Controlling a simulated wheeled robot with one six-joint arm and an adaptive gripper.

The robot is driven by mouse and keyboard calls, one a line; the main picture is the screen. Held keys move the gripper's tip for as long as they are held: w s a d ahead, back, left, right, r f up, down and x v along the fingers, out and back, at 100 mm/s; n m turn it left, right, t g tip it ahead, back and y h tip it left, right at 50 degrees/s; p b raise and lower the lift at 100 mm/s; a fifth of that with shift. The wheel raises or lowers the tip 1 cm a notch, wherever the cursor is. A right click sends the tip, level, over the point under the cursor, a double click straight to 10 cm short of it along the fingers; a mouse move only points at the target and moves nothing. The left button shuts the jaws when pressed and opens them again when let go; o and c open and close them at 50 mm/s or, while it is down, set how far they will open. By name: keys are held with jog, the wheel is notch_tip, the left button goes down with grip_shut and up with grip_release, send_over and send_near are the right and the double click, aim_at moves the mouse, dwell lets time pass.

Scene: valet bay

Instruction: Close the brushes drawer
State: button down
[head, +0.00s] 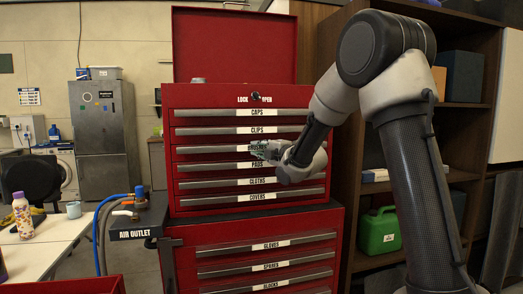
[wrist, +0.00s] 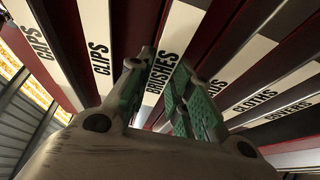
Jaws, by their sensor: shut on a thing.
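The brushes drawer (head: 205,150) is the third drawer down in the upper part of a red tool chest (head: 232,98). My gripper (head: 262,150) is at the middle of its front, partly covering the label. In the wrist view the green-padded fingers (wrist: 156,68) reach the BRUSHES label strip (wrist: 162,72), one on each side, and are shut on the drawer's handle. In the head view the drawer front looks about in line with its neighbours; any small gap is too fine to tell.
The CLIPS drawer (head: 205,131) is just above and the PADS drawer (head: 205,166) just below, both close to my fingers. The chest's red lid (head: 235,45) stands raised. A shelf with a green container (head: 378,232) is at right; a white table (head: 40,245) is at left.

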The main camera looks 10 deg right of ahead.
jog(key=shift+f, duration=0.15)
jog(key=c, duration=1.4)
grip_release()
jog(key=shift+w, duration=0.2)
jog(key=shift+o, duration=0.2)
jog(key=shift+s+d, duration=0.15)
jog(key=shift+s, duration=0.15)
jog(key=v, duration=1.1)
jog(key=shift+s, duration=0.2)
